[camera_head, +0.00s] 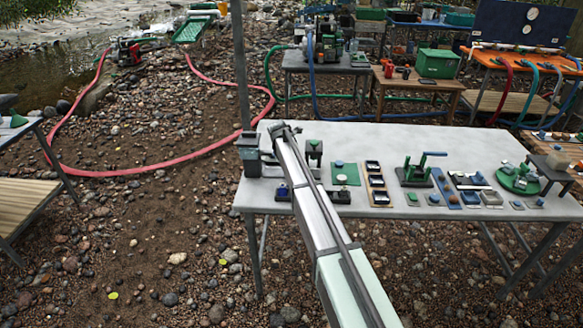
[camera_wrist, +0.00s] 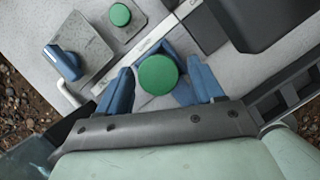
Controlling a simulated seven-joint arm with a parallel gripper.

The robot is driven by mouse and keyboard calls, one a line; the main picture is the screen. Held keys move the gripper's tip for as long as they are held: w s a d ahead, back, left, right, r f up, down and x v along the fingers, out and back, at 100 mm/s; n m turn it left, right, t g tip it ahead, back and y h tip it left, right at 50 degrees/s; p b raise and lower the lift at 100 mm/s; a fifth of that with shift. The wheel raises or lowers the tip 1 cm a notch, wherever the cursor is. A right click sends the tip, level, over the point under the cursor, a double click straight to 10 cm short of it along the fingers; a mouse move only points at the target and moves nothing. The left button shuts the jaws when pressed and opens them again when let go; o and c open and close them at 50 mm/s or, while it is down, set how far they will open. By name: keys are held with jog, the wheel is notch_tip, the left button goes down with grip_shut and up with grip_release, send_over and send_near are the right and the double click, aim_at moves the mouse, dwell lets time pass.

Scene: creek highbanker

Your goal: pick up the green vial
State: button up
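A round green top (camera_wrist: 158,75), seen from above, lies between the two blue fingers of my gripper (camera_wrist: 159,68) in the wrist view. It looks like the cap of the green vial; the body below it is hidden. The fingers stand apart on its left and right, with a visible gap on each side. A second, smaller green disc (camera_wrist: 120,14) sits on a grey plate at the top of the wrist view. In the head view my arm covers this part of the table, and I cannot pick out the vial or fingertips there.
A blue piece (camera_wrist: 64,63) lies left of the fingers. A dark box (camera_wrist: 262,22) stands at the upper right, close to the right finger. The grey table (camera_head: 400,140) holds a green mat (camera_head: 345,173), a compartment tray (camera_head: 377,186) and green fixtures to the right.

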jog(key=c, duration=1)
jog(key=shift+r, duration=0.1)
jog(key=shift+r, duration=0.25)
jog(key=v, duration=0.3)
jog(key=shift+w+d, duration=0.1)
jog(key=shift+w, duration=0.05)
jog(key=s+a, duration=0.3)
jog(key=s, duration=0.2)
jog(key=s+a, duration=0.2)
jog(key=s, duration=0.3)
jog(key=s+a, duration=0.3)
jog(key=s, duration=0.2)
jog(key=shift+a, duration=0.35)
jog(key=shift+w, duration=0.1)
notch_tip(320, 180, up, 4)
